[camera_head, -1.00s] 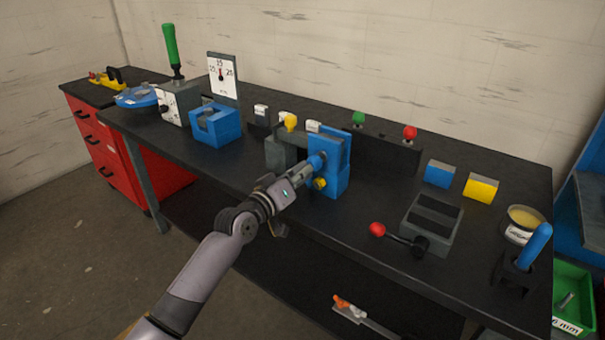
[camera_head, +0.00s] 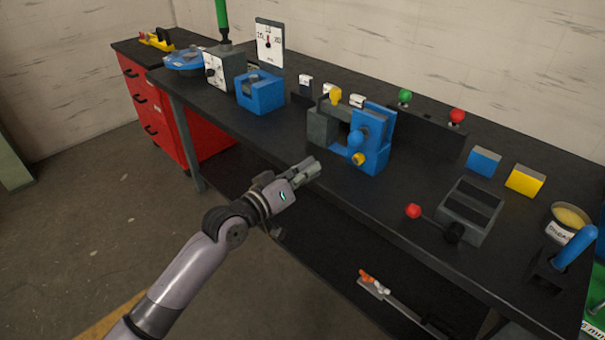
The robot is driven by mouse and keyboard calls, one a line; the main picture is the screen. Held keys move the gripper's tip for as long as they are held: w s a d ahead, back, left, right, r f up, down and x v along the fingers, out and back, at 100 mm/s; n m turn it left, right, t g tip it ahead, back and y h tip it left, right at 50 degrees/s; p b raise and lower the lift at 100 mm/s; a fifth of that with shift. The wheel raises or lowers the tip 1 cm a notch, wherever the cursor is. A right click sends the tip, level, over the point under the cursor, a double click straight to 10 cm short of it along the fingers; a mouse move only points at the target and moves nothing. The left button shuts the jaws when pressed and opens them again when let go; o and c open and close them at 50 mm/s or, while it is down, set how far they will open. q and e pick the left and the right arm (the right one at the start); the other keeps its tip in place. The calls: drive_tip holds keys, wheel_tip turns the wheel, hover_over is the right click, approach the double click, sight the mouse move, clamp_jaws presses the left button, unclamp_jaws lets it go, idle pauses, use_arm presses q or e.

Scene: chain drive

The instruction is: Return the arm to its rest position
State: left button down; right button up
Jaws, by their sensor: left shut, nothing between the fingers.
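My left gripper (camera_head: 308,169) is shut and empty. It is in front of the bench's front edge, to the left of and apart from the blue and grey fixture (camera_head: 375,140). That fixture has a blue knob and a yellow knob on its front. My left arm (camera_head: 185,280) comes in from the lower left, bent at the elbow joint. My right gripper is not in view.
The black bench (camera_head: 290,140) carries a blue block (camera_head: 262,92), a dial gauge (camera_head: 269,45), a red-knobbed lever (camera_head: 413,211), a grey tray (camera_head: 470,212), and blue (camera_head: 484,161) and yellow (camera_head: 524,180) blocks. Open floor (camera_head: 90,220) lies to the left.

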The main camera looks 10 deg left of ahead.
use_arm(q)
drive_tip(key=s+a+f+n+g+y, duration=0.1)
drive_tip(key=a+f+y, duration=0.25)
drive_tip(key=f, duration=0.75)
drive_tip(key=s+a+f+g+y, duration=0.15)
drive_tip(key=a+f, duration=0.35)
drive_tip(key=f, duration=0.6)
drive_tip(key=s+a+f+g+y, duration=0.25)
drive_tip(key=s+f, duration=0.35)
drive_tip(key=f, duration=0.5)
drive_tip(key=s+a+f+g+y, duration=0.1)
drive_tip(key=s+a+f, duration=0.3)
drive_tip(key=f, duration=0.6)
drive_tip(key=s+a+f+m+g+y, duration=0.1)
drive_tip(key=s+f+g, duration=0.1)
drive_tip(key=s+f, duration=0.75)
drive_tip(key=s+a+f+m+g, duration=0.15)
drive_tip(key=s+f, duration=0.45)
drive_tip(key=s, duration=0.6)
drive_tip(key=s+f+g, duration=0.2)
drive_tip(key=s, duration=0.8)
drive_tip(key=s+f+g+y, duration=0.1)
drive_tip(key=s+f+g, duration=0.1)
drive_tip(key=s, duration=0.8)
drive_tip(key=shift+d+f+m+p, duration=0.3)
drive_tip(key=shift+d+f+m, duration=0.15)
drive_tip(key=shift+f, duration=0.1)
